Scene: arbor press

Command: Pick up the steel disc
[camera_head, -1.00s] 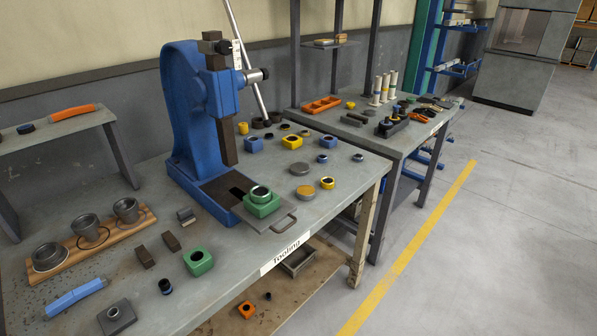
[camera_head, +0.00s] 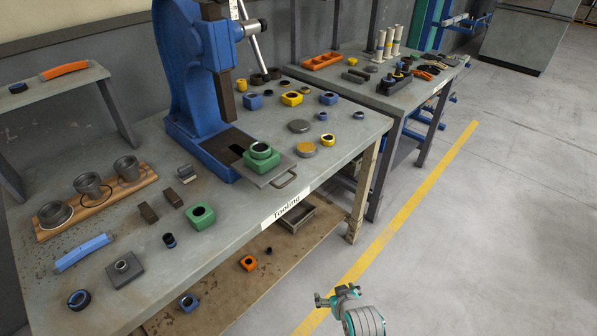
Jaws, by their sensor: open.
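Two flat round discs lie on the workbench to the right of the blue press. The farther one is the grey steel disc (camera_head: 299,126). The nearer disc (camera_head: 306,150) has a browner, brass-like tone. Both lie flat with bare bench around them. My gripper (camera_head: 325,299) shows at the bottom of the view, over the floor in front of the bench. It is open and empty, well apart from both discs. It is small in the picture, so its fingers show little detail.
The blue arbor press (camera_head: 198,75) stands left of the discs, with a green block (camera_head: 262,163) on its handled plate. Yellow and blue blocks sit behind the discs, and a small yellow ring (camera_head: 327,140) lies close right. Open floor is right of the bench.

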